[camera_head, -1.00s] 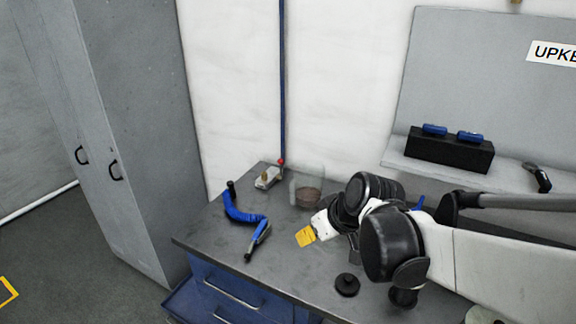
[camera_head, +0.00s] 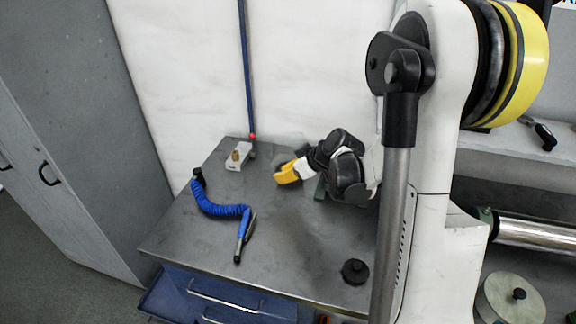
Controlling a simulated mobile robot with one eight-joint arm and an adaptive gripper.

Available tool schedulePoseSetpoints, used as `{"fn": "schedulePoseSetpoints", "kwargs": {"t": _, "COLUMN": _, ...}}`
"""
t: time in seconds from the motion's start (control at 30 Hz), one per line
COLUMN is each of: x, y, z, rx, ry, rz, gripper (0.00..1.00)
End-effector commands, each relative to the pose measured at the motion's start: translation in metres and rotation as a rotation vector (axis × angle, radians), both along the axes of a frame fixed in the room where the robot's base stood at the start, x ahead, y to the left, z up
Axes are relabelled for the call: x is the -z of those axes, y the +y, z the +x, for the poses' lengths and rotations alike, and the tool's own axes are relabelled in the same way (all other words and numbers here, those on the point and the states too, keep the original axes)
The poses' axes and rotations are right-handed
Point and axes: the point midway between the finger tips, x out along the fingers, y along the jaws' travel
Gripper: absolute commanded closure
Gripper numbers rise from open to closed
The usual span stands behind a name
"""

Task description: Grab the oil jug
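No oil jug can be made out with certainty in the head view. My gripper end (camera_head: 288,174), with a yellow part at its tip, is over the back of the grey workbench (camera_head: 225,262), right of a small metal block with a brass knob (camera_head: 238,156). My arm's black and white joints hide the bench behind and to the right of it. A small dark green piece (camera_head: 321,189) shows just under the wrist; I cannot tell what it belongs to. The fingers are too small and covered to tell whether they are open or hold anything.
A blue coiled hose with a nozzle (camera_head: 220,210) lies on the bench's left side. A black round knobbed piece (camera_head: 355,271) sits near the front edge. A grey cabinet (camera_head: 90,110) stands left. The bench middle is clear.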

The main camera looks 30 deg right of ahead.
Motion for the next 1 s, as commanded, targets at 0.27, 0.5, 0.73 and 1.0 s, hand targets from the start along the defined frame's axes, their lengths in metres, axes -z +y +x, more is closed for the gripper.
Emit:
{"fn": "schedulePoseSetpoints", "kwargs": {"t": 0.27, "x": 0.03, "y": 0.012, "z": 0.024, "rx": -0.002, "ry": 0.001, "rz": -0.001, "gripper": 0.86}}
{"fn": "schedulePoseSetpoints", "kwargs": {"t": 0.5, "x": 0.034, "y": 0.015, "z": 0.032, "rx": 0.001, "ry": 0.001, "rz": 0.0, "gripper": 0.86}}
{"fn": "schedulePoseSetpoints", "kwargs": {"t": 0.73, "x": 0.034, "y": 0.015, "z": 0.031, "rx": 0.0, "ry": 0.001, "rz": 0.0, "gripper": 1.0}}
{"fn": "schedulePoseSetpoints", "kwargs": {"t": 1.0, "x": 0.034, "y": 0.015, "z": 0.031, "rx": 0.0, "ry": 0.0, "rz": 0.0, "gripper": 1.0}}
